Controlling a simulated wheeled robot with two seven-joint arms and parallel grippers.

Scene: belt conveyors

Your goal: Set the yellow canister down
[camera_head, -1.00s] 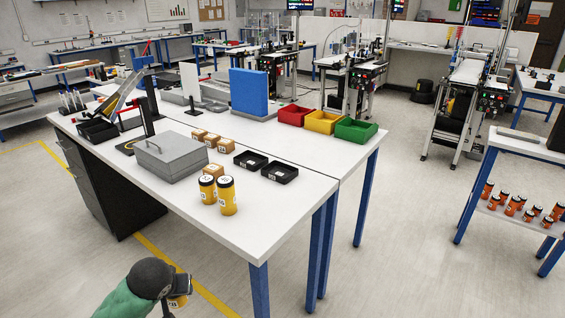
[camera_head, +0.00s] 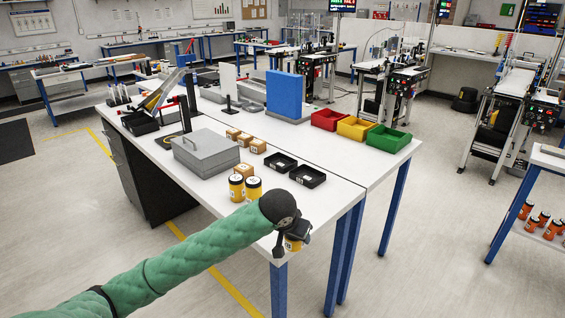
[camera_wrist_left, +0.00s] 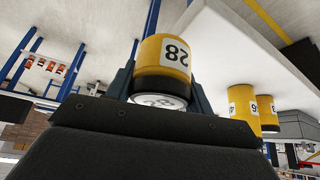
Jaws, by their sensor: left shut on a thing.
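My left gripper (camera_head: 293,238) is shut on a yellow canister (camera_head: 293,244) with a black band, near the front right corner of the white table (camera_head: 330,205). In the left wrist view the held canister (camera_wrist_left: 166,62) shows the label 28 on its side and a white lid, between the fingers. Whether its base touches the table cannot be told. Two other yellow canisters, one at the left (camera_head: 236,187) and one at the right (camera_head: 253,188), stand on the table left of my gripper. My right gripper is not in view.
A grey case (camera_head: 205,152), small cardboard boxes (camera_head: 246,138) and two black trays (camera_head: 307,177) sit behind the canisters. Red, yellow and green bins (camera_head: 388,139) stand at the back right. The table's right front part is mostly clear.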

